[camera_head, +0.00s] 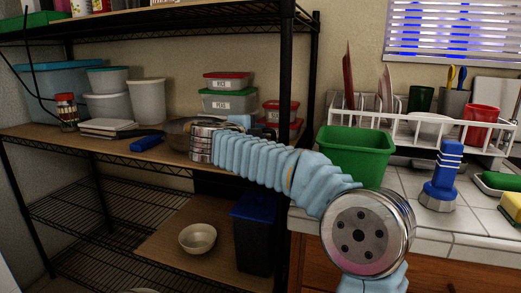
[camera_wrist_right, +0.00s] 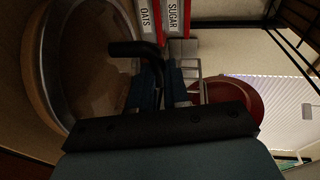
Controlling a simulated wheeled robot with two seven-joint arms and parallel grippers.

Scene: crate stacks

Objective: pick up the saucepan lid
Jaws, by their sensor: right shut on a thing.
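The saucepan lid (camera_wrist_right: 88,75) is a wide, brownish, see-through disc with a pale metal rim, at the left of the right wrist view. Its black handle (camera_wrist_right: 133,47) runs between the blue fingers of my right gripper (camera_wrist_right: 160,88), which is shut on it. In the head view my right arm reaches across to the wooden shelf, and a round brownish metal piece (camera_head: 178,127) shows just left of the wrist. The wrist hides part of it there, so I cannot tell whether the lid touches the shelf. My left gripper is not in view.
Labelled boxes with red and green lids (camera_head: 228,102) stand behind my gripper. A black shelf post (camera_head: 285,180) stands close beside my arm. A green bin (camera_head: 355,157) sits on the counter.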

